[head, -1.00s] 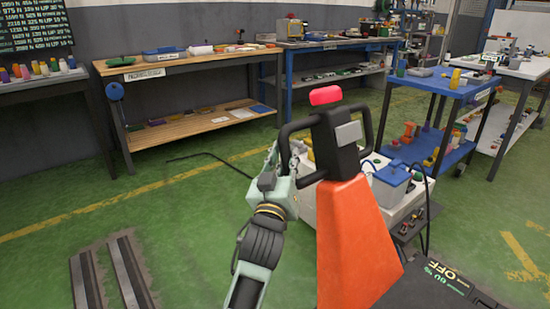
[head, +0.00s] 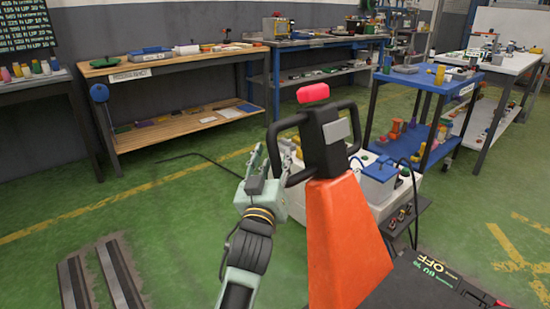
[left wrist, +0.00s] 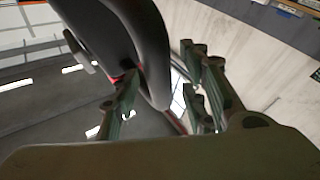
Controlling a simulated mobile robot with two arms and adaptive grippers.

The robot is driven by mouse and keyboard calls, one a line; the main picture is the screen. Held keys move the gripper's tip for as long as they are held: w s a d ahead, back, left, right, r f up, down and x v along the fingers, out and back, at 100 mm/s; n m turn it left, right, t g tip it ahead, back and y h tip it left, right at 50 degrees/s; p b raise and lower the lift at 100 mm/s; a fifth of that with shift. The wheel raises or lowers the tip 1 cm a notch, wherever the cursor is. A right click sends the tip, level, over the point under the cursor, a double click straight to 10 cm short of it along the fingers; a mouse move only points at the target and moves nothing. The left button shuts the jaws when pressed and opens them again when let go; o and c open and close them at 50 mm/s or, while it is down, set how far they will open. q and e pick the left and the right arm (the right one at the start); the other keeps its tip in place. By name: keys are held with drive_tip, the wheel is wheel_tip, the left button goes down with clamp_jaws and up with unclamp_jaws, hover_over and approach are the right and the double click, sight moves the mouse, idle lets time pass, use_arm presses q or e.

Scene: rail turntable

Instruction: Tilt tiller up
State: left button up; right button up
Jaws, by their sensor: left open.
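The tiller (head: 342,235) stands in the middle of the head view, with an orange body, a black head, a red button (head: 313,92) on top and a black loop handle (head: 287,150) on each side. My left gripper (head: 264,169) is open beside the left loop of the handle. In the left wrist view the dark handle bar (left wrist: 150,55) passes between the spread fingers (left wrist: 160,95). I cannot tell whether the fingers touch it. My right gripper does not show.
A white unit with a blue-topped box (head: 380,172) stands behind the tiller. A blue cart (head: 430,82) is at right, and a wooden workbench (head: 190,63) and a blue bench (head: 325,42) stand along the wall. Floor rails (head: 122,275) lie at lower left. Green floor is open at left.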

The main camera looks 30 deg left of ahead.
use_arm(q)
drive_tip(key=v, duration=0.6)
drive_tip(key=shift+s, duration=0.25)
drive_tip(key=shift+f, duration=0.15)
